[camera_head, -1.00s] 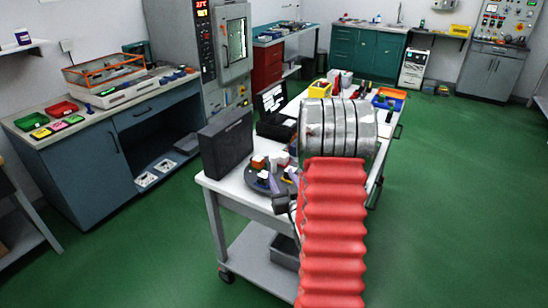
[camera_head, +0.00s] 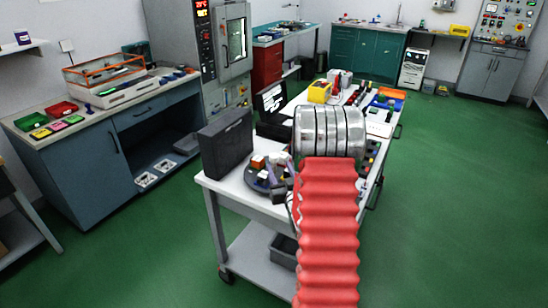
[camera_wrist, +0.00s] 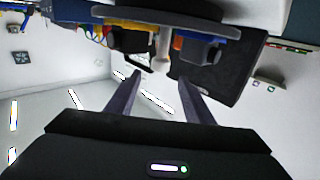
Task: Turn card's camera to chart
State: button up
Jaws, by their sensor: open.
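A dark round plate (camera_head: 256,182) with several small blocks, white, orange and black, sits at the near end of the white cart top. I cannot tell which one is the card's camera. A black-and-white patterned chart (camera_head: 272,98) stands in a dark frame behind it. My gripper (camera_wrist: 160,88) is open and empty in the wrist view, its two purple-grey fingers apart. A dark block with yellow (camera_wrist: 127,38), a pale post (camera_wrist: 163,48) and a blue-grey block (camera_wrist: 198,48) show beyond the fingertips. In the head view my arm hides most of the gripper.
A black case (camera_head: 226,142) stands upright at the cart's left edge, close to the plate. Green floor (camera_head: 450,210) is clear on the right.

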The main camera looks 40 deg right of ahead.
aim_at(275, 159)
jog(key=x, duration=0.8)
jog(key=shift+w+d+f, duration=0.1)
jog(key=shift+w+d, duration=0.05)
jog(key=shift+w, duration=0.1)
grip_shut()
dwell(0.4)
